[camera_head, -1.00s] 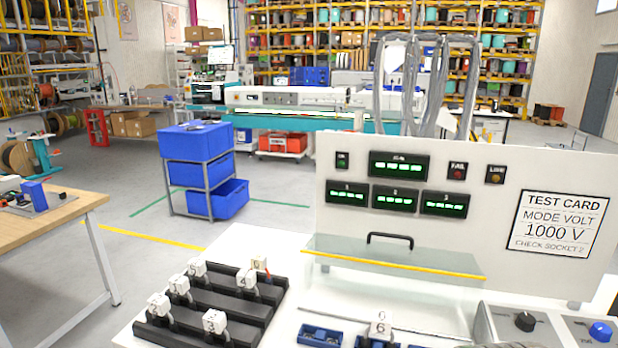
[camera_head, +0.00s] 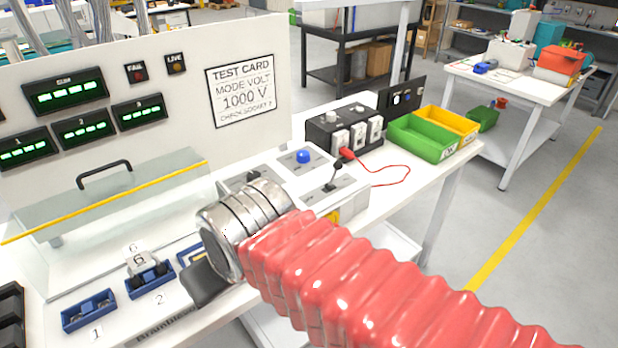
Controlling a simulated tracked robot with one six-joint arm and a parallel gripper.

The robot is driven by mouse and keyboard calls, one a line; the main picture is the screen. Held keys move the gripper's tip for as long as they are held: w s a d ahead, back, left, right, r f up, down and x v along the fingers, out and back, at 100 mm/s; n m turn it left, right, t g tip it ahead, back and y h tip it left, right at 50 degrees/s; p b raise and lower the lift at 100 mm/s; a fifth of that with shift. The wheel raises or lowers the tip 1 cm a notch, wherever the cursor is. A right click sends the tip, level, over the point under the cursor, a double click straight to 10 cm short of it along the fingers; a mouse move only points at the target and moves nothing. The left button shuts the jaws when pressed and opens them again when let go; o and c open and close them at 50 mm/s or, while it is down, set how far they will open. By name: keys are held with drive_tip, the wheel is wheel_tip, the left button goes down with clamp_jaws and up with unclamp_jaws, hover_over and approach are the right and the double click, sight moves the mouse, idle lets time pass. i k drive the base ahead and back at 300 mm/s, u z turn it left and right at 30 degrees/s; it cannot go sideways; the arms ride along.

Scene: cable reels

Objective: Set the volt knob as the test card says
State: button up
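The test card (camera_head: 240,92) is on the white upright panel and reads MODE VOLT, 1000 V, CHECK SOCKET 2. A light control box on the bench carries a black knob (camera_head: 253,174) and a blue knob (camera_head: 303,156). Their labels and settings are too small to read, so I cannot tell which is the volt knob. My gripper (camera_head: 205,284) shows as a dark part below my silver wrist, in front of the box and near the blue sockets. The wrist hides part of the box, and the fingertips cannot be made out.
A clear guard (camera_head: 110,200) with a yellow edge and black handle stands at left. Blue sockets (camera_head: 88,311) lie below it, one holding a white plug marked 6 (camera_head: 141,259). A black box with a red lead (camera_head: 405,168) and green and yellow bins (camera_head: 422,138) stand at right.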

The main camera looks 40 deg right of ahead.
sight(303, 156)
drive_tip(key=z, duration=1.15)
